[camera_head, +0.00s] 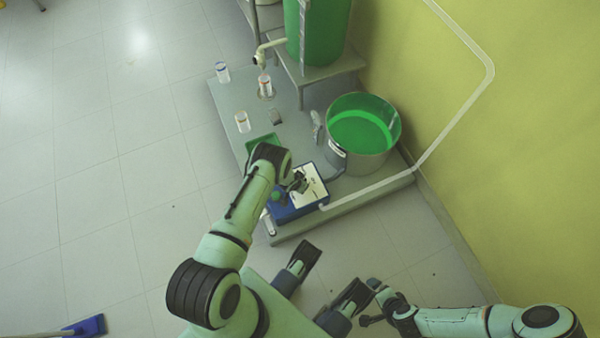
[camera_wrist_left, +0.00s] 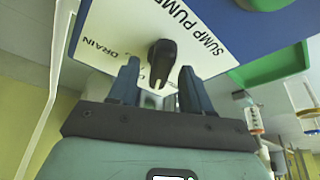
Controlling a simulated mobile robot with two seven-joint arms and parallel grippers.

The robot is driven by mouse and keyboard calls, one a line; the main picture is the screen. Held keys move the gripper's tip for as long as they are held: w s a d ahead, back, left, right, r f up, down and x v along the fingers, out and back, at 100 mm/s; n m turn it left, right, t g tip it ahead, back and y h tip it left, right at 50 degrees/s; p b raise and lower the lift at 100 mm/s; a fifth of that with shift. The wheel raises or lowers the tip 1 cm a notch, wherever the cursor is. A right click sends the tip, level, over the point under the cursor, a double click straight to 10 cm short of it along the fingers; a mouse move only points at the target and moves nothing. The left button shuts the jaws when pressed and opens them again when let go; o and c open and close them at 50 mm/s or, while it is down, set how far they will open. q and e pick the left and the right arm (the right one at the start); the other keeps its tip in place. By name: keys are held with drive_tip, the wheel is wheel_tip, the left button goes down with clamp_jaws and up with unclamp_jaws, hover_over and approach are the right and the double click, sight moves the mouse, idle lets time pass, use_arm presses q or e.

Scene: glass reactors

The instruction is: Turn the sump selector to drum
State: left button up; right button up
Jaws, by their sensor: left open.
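The sump pump box is blue with a white label plate (camera_head: 311,186) and sits at the near end of the grey platform. In the left wrist view the plate (camera_wrist_left: 128,22) reads "SUMP PUMP" and "DRAIN"; another label is mostly hidden behind the fingers and knob. The black selector knob (camera_wrist_left: 161,58) stands out from the plate. My left gripper (camera_wrist_left: 160,75) is open, its fingertips on either side of the knob; I cannot tell whether they touch it. In the head view my left gripper (camera_head: 297,185) is over the plate. My right gripper (camera_head: 372,302) is away from the box, low right.
A steel drum (camera_head: 372,160) with green liquid stands beside the box. A green tank (camera_head: 318,35) on a stand is behind. A clear pipe (camera_head: 452,118) runs along the yellow wall. The floor at left is mostly clear.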

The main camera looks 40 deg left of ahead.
use_arm(q)
clamp_jaws()
drive_tip(key=shift+d+n+y, duration=0.15)
drive_tip(key=shift+n+y, duration=0.25)
drive_tip(key=shift+n, duration=1.2)
unclamp_jaws()
drive_tip(key=shift+r, duration=0.1)
